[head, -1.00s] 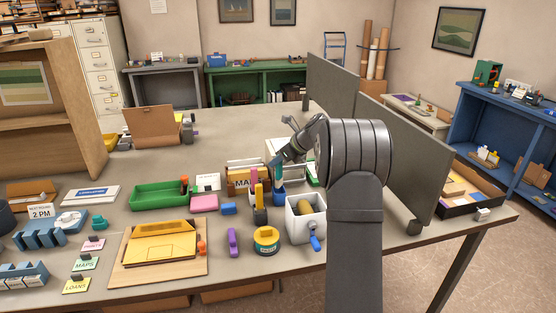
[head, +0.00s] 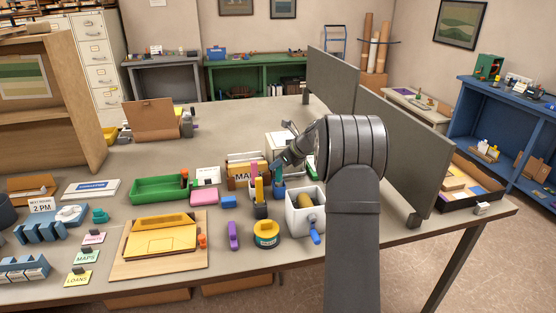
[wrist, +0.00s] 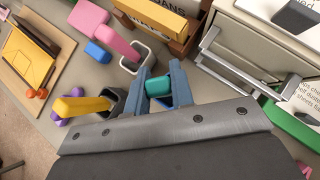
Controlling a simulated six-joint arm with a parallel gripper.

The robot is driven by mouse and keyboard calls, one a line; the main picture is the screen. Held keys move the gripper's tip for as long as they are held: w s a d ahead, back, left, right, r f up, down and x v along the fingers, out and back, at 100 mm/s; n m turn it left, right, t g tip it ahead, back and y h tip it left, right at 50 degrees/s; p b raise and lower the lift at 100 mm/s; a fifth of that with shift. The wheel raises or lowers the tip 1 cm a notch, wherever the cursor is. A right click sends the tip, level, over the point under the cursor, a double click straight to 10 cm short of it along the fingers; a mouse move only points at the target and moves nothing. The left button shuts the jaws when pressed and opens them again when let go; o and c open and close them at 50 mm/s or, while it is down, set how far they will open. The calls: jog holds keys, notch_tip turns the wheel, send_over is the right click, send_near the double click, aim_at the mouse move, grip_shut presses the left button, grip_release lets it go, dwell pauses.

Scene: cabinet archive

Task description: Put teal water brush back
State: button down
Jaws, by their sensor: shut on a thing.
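My gripper (wrist: 161,84) is shut on a teal block-shaped piece (wrist: 159,86), the visible part of the teal water brush. Its lower part is hidden behind my gripper body in the wrist view. In the head view my gripper (head: 277,168) points down over a small dark blue cup (head: 279,191) among the pen cups. I cannot tell how far the brush is inside the cup. Close by, a pink marker (wrist: 112,36) stands in a light-rimmed cup (wrist: 137,57). A yellow marker (wrist: 82,105) stands in a dark cup (wrist: 115,101).
A white bin (head: 294,222) with a brown roll stands in front. A yellow tape tub (head: 266,236) and purple piece (head: 233,236) lie nearby. A card box (head: 243,172) is behind, and a grey partition (head: 405,150) stands to the right. Bare table lies farther back.

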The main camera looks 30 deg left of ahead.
jog(key=shift+f, duration=0.4)
jog(key=shift+c, duration=1.9)
grip_release()
jog(key=shift+r, duration=0.1)
jog(key=v, duration=1)
jog(key=v, duration=1.7)
jog(key=shift+d, duration=0.2)
jog(key=shift+a, duration=0.1)
jog(key=x, duration=1.8)
